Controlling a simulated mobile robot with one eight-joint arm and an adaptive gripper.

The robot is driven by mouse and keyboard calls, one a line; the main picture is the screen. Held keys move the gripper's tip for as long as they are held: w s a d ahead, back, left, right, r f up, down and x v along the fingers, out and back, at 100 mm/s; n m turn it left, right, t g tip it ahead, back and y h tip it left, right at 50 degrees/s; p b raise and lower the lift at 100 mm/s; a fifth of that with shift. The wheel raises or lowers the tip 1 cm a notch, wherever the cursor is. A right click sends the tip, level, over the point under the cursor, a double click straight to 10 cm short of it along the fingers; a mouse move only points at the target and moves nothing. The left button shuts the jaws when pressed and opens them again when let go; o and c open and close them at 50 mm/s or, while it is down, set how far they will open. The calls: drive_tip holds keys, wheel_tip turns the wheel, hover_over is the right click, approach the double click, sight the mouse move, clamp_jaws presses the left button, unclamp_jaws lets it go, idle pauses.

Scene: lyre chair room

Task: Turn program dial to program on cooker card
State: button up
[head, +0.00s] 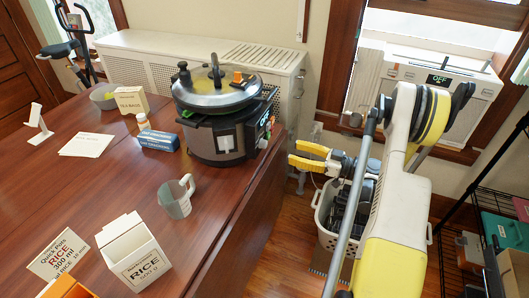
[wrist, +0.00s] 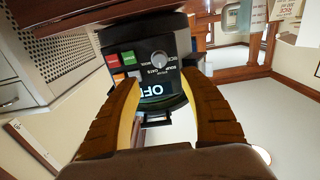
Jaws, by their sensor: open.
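The cooker (head: 215,110) stands at the table's right edge with its lid on. In the wrist view its dark control panel has a round grey program dial (wrist: 159,58), red, green and orange buttons, and a lit display (wrist: 152,91) that seems to read OFF. The small words around the dial appear upside down, and its setting is unclear. My gripper (head: 293,154) is open and empty, right of the cooker and apart from it. In the wrist view my gripper (wrist: 160,82) has its fingers either side of the panel's lower part. A card (head: 60,254) reading RICE, 300 ml, stands front left.
A white basket (head: 330,235) stands on the floor below my arm. A radiator cover (head: 150,60) runs behind the table.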

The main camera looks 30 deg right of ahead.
sight(266, 144)
drive_tip(key=b+x, duration=0.2)
drive_tip(key=x, duration=0.8)
drive_tip(key=shift+w+a, duration=0.2)
drive_tip(key=shift+w, duration=0.1)
clamp_jaws()
